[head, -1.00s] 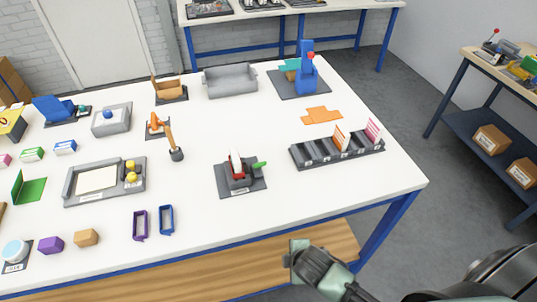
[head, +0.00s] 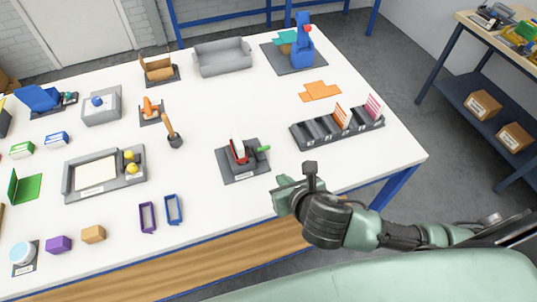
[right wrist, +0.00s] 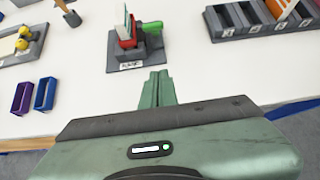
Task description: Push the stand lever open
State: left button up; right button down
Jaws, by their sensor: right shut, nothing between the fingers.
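The stand (head: 240,160) is a dark grey block on a square base with a label on its front. It holds a red and white upright piece (head: 238,150). Its green lever (head: 263,149) sticks out to the right. In the right wrist view the stand (right wrist: 127,60) is at the top centre, with the green lever (right wrist: 152,27) at its upper right. My right gripper (head: 280,190) is shut and empty, in front of the stand near the table's front edge, apart from the lever. Its fingers (right wrist: 157,88) point toward the stand. My left gripper is not in view.
A slotted rack (head: 338,128) with cards stands right of the stand. Blue and purple frames (head: 173,209) lie to the left, near the front edge. A grey tray (head: 105,174) is farther left. The white table (head: 205,185) is bare around the stand.

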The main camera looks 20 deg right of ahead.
aim_at(261, 149)
dwell(0.3)
jog(key=p+x, duration=0.2)
jog(key=x, duration=0.7)
jog(key=shift+w+f, duration=0.1)
jog(key=shift+w, duration=0.1)
jog(key=shift+w+r+p, duration=0.3)
jog(key=shift+w+p, duration=0.1)
jog(key=shift+w, duration=0.2)
jog(key=shift+w+r+p, duration=0.35)
jog(key=shift+w, duration=0.2)
jog(key=shift+w+r+p, duration=0.25)
jog(key=shift+w+p, duration=0.05)
jog(key=shift+w, duration=0.4)
jog(key=shift+w+r, duration=0.1)
